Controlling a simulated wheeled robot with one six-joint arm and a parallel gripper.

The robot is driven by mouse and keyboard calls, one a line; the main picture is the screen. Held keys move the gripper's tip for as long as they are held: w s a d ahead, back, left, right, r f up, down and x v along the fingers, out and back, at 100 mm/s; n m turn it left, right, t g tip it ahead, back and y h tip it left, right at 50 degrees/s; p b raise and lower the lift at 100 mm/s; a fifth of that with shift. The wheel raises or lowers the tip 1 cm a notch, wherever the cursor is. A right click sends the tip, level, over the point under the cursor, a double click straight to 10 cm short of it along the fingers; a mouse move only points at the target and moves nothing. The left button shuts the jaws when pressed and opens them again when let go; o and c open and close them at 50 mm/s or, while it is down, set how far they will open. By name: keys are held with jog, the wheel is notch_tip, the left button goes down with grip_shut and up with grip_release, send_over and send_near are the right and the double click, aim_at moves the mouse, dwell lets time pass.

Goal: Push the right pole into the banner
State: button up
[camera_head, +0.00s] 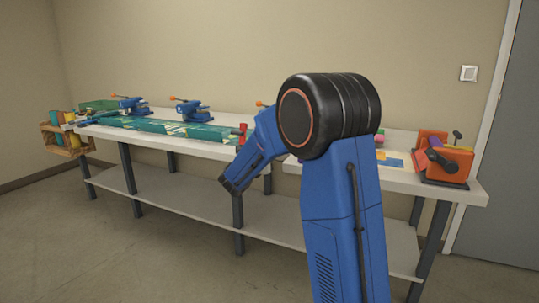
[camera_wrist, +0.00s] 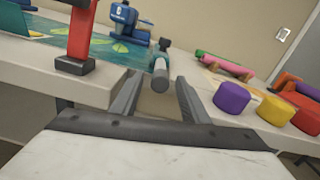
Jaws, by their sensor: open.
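The banner (camera_head: 165,127), teal-green with a leaf pattern, lies along the long table in the head view. Its right part (camera_wrist: 118,50) shows in the wrist view. A grey pole (camera_wrist: 160,77) points its round end toward the wrist camera, at the banner's right end. My gripper (camera_head: 229,186) is in front of the table edge in the head view. In the wrist view its two fingers (camera_wrist: 158,92) are open and apart, with the pole's end showing between their tips. I cannot tell whether the fingers touch it. How deep the pole sits in the banner is hidden.
A red upright (camera_wrist: 82,38) stands left of the pole. Blue presses (camera_head: 193,111) stand behind the banner. Purple, yellow and red cylinders (camera_wrist: 231,97) are on the right table, with an orange machine (camera_head: 441,158) at its end. A lower shelf (camera_head: 200,200) runs beneath.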

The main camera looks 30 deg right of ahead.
jog(key=shift+x, duration=1.1)
grip_shut()
jog(key=shift+x, duration=2.2)
grip_release()
jog(key=shift+s+a, duration=0.1)
jog(key=shift+a, duration=0.05)
jog(key=v, duration=1.7)
jog(key=shift+s, duration=0.15)
